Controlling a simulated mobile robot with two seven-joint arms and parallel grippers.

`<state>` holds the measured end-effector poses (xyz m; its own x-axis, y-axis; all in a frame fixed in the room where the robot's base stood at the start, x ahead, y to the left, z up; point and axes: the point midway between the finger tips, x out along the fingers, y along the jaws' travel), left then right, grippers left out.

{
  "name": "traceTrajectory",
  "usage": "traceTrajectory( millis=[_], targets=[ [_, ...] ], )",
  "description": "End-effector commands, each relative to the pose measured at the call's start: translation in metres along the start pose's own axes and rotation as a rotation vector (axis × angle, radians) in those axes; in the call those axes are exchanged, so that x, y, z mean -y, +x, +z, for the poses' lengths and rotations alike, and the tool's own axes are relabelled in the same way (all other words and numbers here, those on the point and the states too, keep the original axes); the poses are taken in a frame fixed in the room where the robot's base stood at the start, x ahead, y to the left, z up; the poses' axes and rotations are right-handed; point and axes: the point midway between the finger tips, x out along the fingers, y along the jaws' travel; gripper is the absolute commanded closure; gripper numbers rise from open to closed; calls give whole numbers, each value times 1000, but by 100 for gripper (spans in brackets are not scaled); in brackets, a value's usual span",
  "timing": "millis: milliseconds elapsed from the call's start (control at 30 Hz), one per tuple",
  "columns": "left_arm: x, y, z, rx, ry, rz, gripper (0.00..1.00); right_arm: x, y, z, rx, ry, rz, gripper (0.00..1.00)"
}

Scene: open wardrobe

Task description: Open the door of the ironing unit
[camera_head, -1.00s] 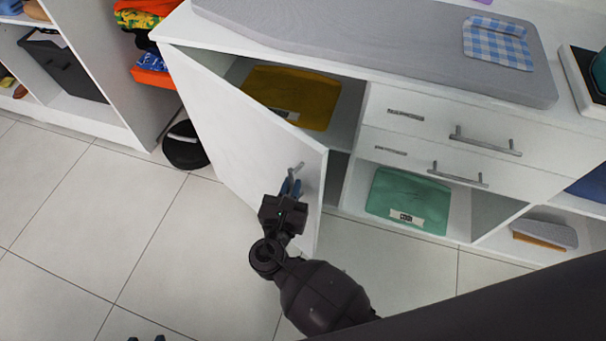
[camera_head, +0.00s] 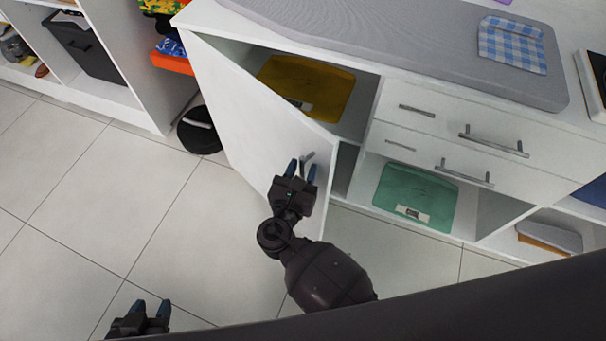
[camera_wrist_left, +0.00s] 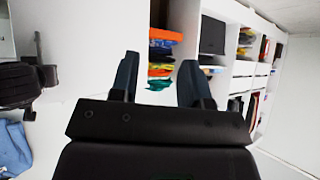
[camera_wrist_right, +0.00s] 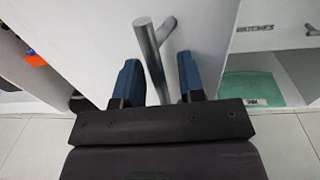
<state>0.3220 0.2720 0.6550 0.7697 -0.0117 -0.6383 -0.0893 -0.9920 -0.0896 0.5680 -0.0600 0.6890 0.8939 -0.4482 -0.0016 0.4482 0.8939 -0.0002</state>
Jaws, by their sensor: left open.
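The white ironing unit (camera_head: 420,125) has its left door (camera_head: 255,115) swung partly open, with a yellow folded item (camera_head: 315,85) visible inside. The door's metal bar handle (camera_head: 307,159) is near its free edge. My right gripper (camera_head: 302,170) is at the handle with its fingers apart. In the right wrist view the handle (camera_wrist_right: 153,60) stands between the open blue-tipped fingers (camera_wrist_right: 158,82), with gaps on both sides. My left gripper (camera_head: 151,309) is open and empty above the floor, away from the door. In the left wrist view its fingers (camera_wrist_left: 158,82) are apart with nothing between them.
A black round bin (camera_head: 199,130) stands beside the door's hinge side. Open shelves (camera_head: 100,60) are at the left. An ironing board (camera_head: 420,45) lies on the unit's top. Tiled floor (camera_head: 110,200) in front of the door is clear.

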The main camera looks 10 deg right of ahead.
Motion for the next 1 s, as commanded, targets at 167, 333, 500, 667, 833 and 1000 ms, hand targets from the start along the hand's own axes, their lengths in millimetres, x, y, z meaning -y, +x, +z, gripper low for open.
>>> traceTrajectory(
  millis=[167, 333, 500, 667, 833, 1000],
  targets=[
    [1, -14, -22, -38, -4, -5, 57, -2, 2, 36, 15, 6, 1, 64],
    [0, -22, -32, -50, -12, -6, 57, -1, 2, 57, 13, 6, 1, 64],
    [1, -31, -45, -68, -21, -12, 57, -1, 1, 77, 11, 5, 0, 64],
    [2, -40, -56, -83, -29, -18, 57, -1, 1, 97, 11, 6, 0, 64],
    [6, -48, -66, -95, -30, -23, 57, -1, 1, 117, 10, 3, 0, 64],
    [9, -58, -70, -100, -32, -29, 57, -1, 1, 137, 8, 3, 0, 64]
  ],
)
